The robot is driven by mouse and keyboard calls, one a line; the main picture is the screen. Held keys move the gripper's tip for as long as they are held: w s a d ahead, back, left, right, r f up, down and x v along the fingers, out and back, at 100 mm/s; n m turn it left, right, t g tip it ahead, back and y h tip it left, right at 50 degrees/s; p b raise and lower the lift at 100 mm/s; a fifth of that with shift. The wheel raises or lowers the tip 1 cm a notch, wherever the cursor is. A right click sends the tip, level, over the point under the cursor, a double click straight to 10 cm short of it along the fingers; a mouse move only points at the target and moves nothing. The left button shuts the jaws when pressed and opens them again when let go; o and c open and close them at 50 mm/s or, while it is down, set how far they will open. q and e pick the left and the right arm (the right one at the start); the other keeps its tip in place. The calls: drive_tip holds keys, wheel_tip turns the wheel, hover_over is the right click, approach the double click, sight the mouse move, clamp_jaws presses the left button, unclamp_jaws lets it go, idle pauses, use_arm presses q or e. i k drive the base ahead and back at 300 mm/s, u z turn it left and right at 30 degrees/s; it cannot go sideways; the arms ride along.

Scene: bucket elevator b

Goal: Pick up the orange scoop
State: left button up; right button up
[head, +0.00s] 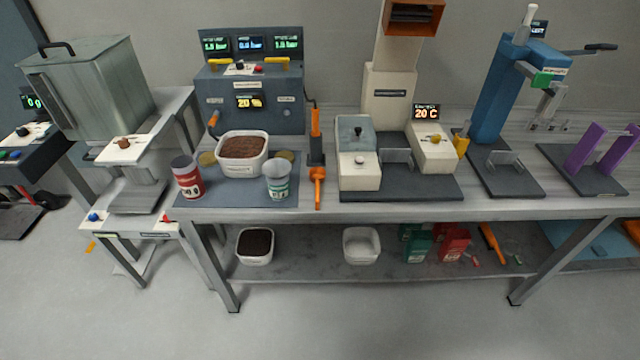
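A long orange tool (318,188) lies on the workbench, right of the blue-grey mat, its lower end near the bench's front edge. A dark block and an upright orange handle (315,122) stand just behind it; I cannot tell if they are one piece. Another long orange tool (492,242) lies tilted on the lower shelf at the right. I cannot tell from their shapes which one is the scoop. Neither of my grippers shows in the head view.
On the mat (225,197) stand a white tub (242,155) of brown granules, a red-labelled cup (187,177) and a green-labelled cup (278,180). A cream machine (358,170) stands right of the orange tool. The shelf below holds two tubs and green and red boxes.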

sight(317, 175)
drive_tip(key=k, duration=1.15)
drive_tip(key=z, duration=1)
drive_tip(key=i, duration=1.55)
drive_tip(key=u, duration=0.35)
